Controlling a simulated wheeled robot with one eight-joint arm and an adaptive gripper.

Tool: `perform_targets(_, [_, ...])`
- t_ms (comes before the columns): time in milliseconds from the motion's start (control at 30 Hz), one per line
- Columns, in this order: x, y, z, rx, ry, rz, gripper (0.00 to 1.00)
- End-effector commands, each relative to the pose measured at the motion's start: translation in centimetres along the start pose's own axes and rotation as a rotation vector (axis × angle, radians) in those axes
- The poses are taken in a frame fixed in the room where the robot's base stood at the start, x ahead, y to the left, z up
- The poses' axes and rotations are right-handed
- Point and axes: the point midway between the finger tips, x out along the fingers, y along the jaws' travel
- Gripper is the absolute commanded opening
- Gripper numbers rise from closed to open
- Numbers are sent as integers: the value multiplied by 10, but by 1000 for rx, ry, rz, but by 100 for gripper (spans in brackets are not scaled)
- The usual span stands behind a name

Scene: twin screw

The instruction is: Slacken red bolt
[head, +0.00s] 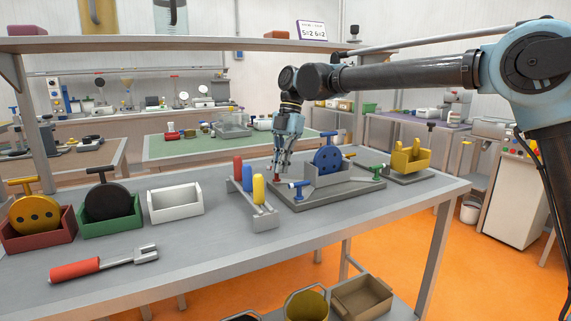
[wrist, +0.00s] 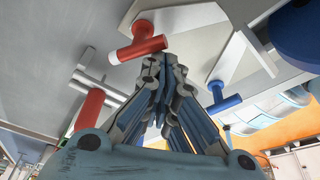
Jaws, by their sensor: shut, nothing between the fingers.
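The red bolt (wrist: 143,46) shows in the wrist view as a red T-shaped handle with a white tip, on the light grey base plate (wrist: 182,18). My gripper (wrist: 163,62) is shut and empty, with its fingertips close to the red bolt's handle; I cannot tell whether they touch. In the head view my gripper (head: 280,174) points down at the left end of the fixture's plate (head: 330,195), where only a little of the red bolt (head: 276,178) shows. A blue disc (head: 327,160) with a handle stands in the fixture's grey holder.
A rack with red, blue and yellow pegs (head: 258,190) stands close left of my gripper. A red-handled fork tool (head: 75,271) lies at the front left. The front middle tabletop is clear.

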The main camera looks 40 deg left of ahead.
Motion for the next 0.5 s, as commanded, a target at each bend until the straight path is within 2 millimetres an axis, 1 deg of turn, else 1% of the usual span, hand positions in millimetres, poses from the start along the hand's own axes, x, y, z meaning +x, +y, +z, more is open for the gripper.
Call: perform_targets(500, [-4,-5,13,0,0,0,0])
